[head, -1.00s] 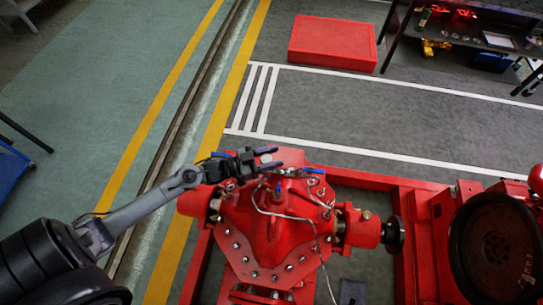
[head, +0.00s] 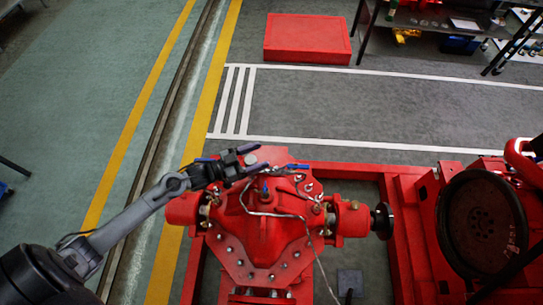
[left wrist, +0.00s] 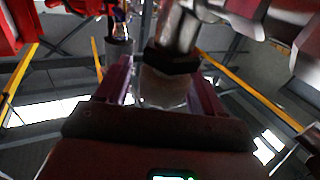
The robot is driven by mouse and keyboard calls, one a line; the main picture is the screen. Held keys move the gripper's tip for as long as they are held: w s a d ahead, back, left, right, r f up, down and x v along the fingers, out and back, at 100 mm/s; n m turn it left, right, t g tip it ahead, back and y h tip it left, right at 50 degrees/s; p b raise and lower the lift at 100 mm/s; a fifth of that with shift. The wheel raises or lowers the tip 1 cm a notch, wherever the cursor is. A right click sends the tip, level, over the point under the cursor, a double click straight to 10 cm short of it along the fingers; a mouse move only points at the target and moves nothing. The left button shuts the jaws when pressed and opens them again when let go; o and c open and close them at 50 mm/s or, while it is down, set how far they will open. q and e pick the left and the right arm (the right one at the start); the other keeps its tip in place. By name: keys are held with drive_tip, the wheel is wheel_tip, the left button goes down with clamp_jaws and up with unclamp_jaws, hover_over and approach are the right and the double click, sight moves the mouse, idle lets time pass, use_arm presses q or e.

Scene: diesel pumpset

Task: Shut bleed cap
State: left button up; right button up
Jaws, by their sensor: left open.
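The red pump casing (head: 265,232) stands in the lower middle of the head view. My left gripper (head: 252,158) is over its far upper edge, jaws open and spread. A small pale round part (head: 251,160), perhaps the bleed cap, shows between the fingers. In the left wrist view, a pale cylinder (left wrist: 163,88) under a dark collar (left wrist: 172,60) and metal stem (left wrist: 177,28) appears between the purplish fingers of my left gripper (left wrist: 163,92). I cannot tell whether the fingers touch it. My right gripper is out of view.
A thin metal pipe (head: 280,214) crosses the casing. A dark round wheel (head: 483,236) stands at right. The floor behind is clear up to a red box (head: 308,38).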

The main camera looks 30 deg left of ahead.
use_arm(q)
wheel_tip(320, 180, up, 4)
drive_tip(key=shift+d, duration=0.1)
drive_tip(key=d+r, duration=0.6)
drive_tip(key=d, duration=0.5)
drive_tip(key=shift+s+d+r, duration=0.15)
drive_tip(key=shift+d+r, duration=0.05)
drive_tip(key=shift+r, duration=0.05)
